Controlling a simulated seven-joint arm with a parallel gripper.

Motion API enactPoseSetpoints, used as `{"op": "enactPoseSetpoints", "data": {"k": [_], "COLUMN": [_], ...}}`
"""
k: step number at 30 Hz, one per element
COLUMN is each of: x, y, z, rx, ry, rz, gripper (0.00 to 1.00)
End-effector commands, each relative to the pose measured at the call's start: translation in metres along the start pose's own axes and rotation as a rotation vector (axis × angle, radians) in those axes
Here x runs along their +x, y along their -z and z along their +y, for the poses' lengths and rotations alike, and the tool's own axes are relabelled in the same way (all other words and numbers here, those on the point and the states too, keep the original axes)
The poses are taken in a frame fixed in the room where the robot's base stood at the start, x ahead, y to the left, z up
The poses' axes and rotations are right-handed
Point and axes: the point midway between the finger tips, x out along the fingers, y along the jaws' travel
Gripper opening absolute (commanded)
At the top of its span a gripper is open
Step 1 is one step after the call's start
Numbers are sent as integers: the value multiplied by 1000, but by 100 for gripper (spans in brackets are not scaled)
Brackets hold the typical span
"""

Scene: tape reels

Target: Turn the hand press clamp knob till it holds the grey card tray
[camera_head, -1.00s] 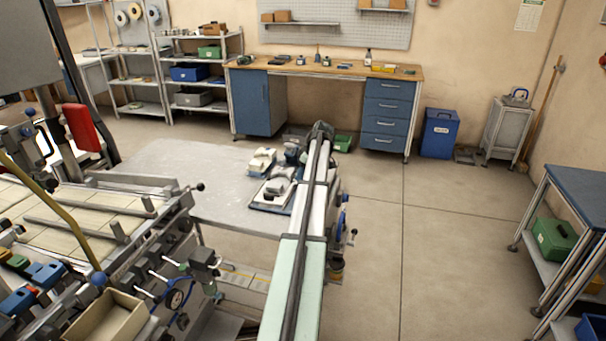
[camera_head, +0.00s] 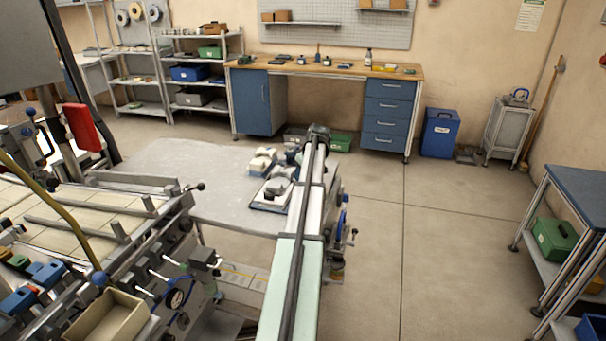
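My arm (camera_head: 291,270), a long pale beam, reaches from the bottom middle away over the right end of a light grey table. Its far end is by the table's back right corner. My gripper is not visible; the arm hides what lies beyond and below it. On the table, just left of the arm, a flat tray-like piece (camera_head: 257,204) carries grey and white parts; I cannot tell whether it is the grey card tray. The arm partly covers this group. A blue round part (camera_head: 343,218) shows right of the arm. I cannot single out the clamp knob.
A workbench (camera_head: 330,68) stands at the back, a blue-topped cart (camera_head: 583,190) at right. Floor between is clear.

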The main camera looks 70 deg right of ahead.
Motion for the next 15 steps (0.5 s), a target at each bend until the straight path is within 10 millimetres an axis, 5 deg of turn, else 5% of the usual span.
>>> {"op": "enactPoseSetpoints", "data": {"k": [7, 15], "x": [0, -2], "y": [0, 0], "z": [0, 0], "rx": [-1, -1], "ry": [0, 0], "rz": [0, -1], "gripper": [59, 59]}}
